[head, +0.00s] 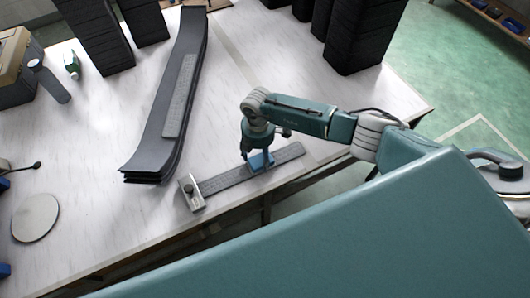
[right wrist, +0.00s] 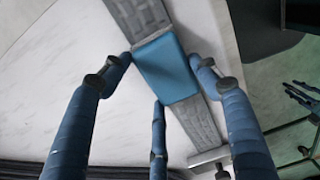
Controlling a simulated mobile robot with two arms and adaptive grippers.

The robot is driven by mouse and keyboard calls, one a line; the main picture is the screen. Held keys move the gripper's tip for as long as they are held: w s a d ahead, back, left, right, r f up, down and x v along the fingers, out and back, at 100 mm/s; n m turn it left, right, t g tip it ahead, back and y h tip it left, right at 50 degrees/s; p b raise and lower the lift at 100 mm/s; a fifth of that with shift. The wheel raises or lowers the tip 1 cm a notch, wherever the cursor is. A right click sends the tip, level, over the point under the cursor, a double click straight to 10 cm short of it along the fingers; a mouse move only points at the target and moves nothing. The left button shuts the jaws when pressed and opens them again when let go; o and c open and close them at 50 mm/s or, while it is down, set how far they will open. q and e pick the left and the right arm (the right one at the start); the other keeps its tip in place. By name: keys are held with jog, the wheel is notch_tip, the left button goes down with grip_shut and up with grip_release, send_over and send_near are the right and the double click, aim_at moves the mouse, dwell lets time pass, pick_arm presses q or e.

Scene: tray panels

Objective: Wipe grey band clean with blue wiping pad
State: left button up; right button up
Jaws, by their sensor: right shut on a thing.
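The grey band (head: 228,179) lies flat along the front edge of the white table, running diagonally. It also crosses the right wrist view (right wrist: 200,125). The blue wiping pad (head: 259,161) sits on the band, right of its middle in the head view. In the right wrist view the pad (right wrist: 168,72) covers the band's width. My right gripper (head: 257,149) is above the pad, pointing down, with its fingers shut on the pad's sides. The band's surface under the pad is hidden. I cannot make out any dirt on the band. My left gripper is not in view.
A metal block (head: 191,191) stands at the band's left end. A long stack of dark curved panels (head: 150,150) lies behind, with a grey strip (head: 180,95) on top. Black stacks (head: 365,35) stand at the back. A round grey disc (head: 35,218) lies at left.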

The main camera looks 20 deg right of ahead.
jog(key=shift+s+a, duration=0.2)
jog(key=shift+a, duration=2.35)
jog(key=shift+s+a, duration=0.15)
jog(key=shift+a, duration=2.05)
jog(key=shift+s+a+b, duration=0.1)
jog(key=shift+a+b, duration=0.65)
jog(key=shift+a, duration=1.9)
jog(key=shift+s+a+f+b, duration=0.15)
jog(key=shift+a+b, duration=0.6)
jog(key=shift+a, duration=1)
notch_tip(320, 180, up, 6)
jog(key=p, duration=0.5)
